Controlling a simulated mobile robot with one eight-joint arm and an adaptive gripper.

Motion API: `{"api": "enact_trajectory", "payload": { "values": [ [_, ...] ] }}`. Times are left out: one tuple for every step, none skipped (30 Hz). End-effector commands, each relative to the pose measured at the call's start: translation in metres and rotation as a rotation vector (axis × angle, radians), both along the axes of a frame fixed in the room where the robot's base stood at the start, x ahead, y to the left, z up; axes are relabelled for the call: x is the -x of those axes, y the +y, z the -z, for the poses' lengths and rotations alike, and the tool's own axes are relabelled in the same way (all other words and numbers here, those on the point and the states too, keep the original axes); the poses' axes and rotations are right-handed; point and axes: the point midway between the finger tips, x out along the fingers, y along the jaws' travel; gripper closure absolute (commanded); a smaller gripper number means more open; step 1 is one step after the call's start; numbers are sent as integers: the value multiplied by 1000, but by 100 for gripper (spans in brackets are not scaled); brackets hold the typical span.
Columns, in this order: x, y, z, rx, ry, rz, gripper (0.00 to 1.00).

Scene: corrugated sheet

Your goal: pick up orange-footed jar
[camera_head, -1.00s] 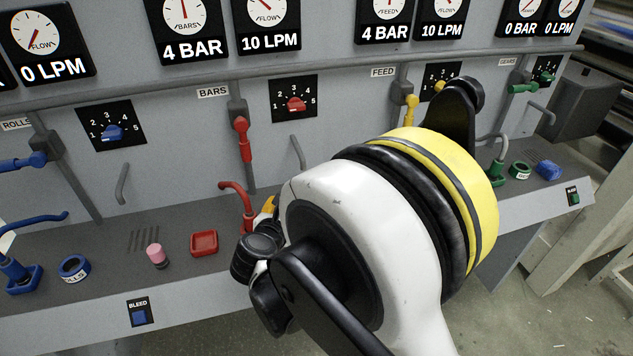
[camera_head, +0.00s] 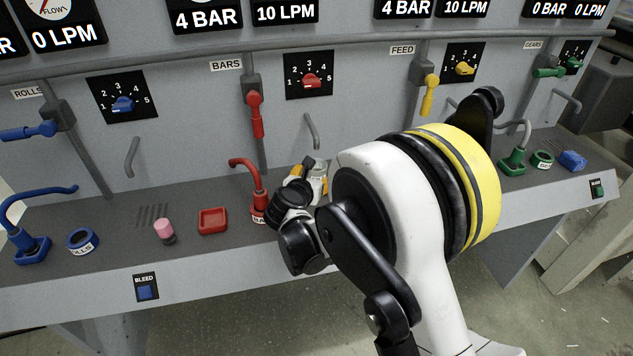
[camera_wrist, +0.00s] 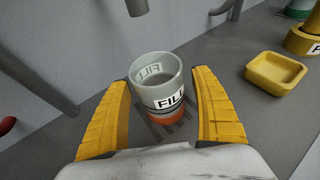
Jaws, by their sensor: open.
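The orange-footed jar (camera_wrist: 157,85) stands upright on the grey ledge in the wrist view. It is a pale grey open-topped cup with a white "FILL" label and an orange base. My gripper (camera_wrist: 163,80) is open, with one yellow finger on each side of the jar. A gap shows between the right finger and the jar; the left finger is close, and I cannot tell if it touches. In the head view my gripper (camera_head: 310,178) is over the ledge just right of the red spout, and the jar is mostly hidden there.
A red spout (camera_head: 256,190) and red tray (camera_head: 212,221) are left of my gripper. A pink-topped cylinder (camera_head: 164,230) stands further left. A yellow tray (camera_wrist: 275,73) lies right of the jar in the wrist view. The upright panel with a grey handle (camera_head: 311,131) rises behind.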

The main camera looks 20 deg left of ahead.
Motion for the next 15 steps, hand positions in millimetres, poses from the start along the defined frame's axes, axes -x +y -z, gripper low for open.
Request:
{"api": "enact_trajectory", "payload": {
  "values": [
    [0, 0, -1, 0, 0, 0, 25],
    [0, 0, -1, 0, 0, 0, 33],
    [0, 0, -1, 0, 0, 0, 45],
    [0, 0, -1, 0, 0, 0, 54],
    [0, 0, -1, 0, 0, 0, 64],
    [0, 0, -1, 0, 0, 0, 76],
    [0, 0, -1, 0, 0, 0, 85],
    [0, 0, -1, 0, 0, 0, 86],
    [0, 0, -1, 0, 0, 0, 86],
    [0, 0, -1, 0, 0, 0, 86],
    [0, 0, -1, 0, 0, 0, 86],
    [0, 0, -1, 0, 0, 0, 86],
    [0, 0, -1, 0, 0, 0, 86],
    [0, 0, -1, 0, 0, 0, 86],
    [0, 0, -1, 0, 0, 0, 86]
  ]
}}
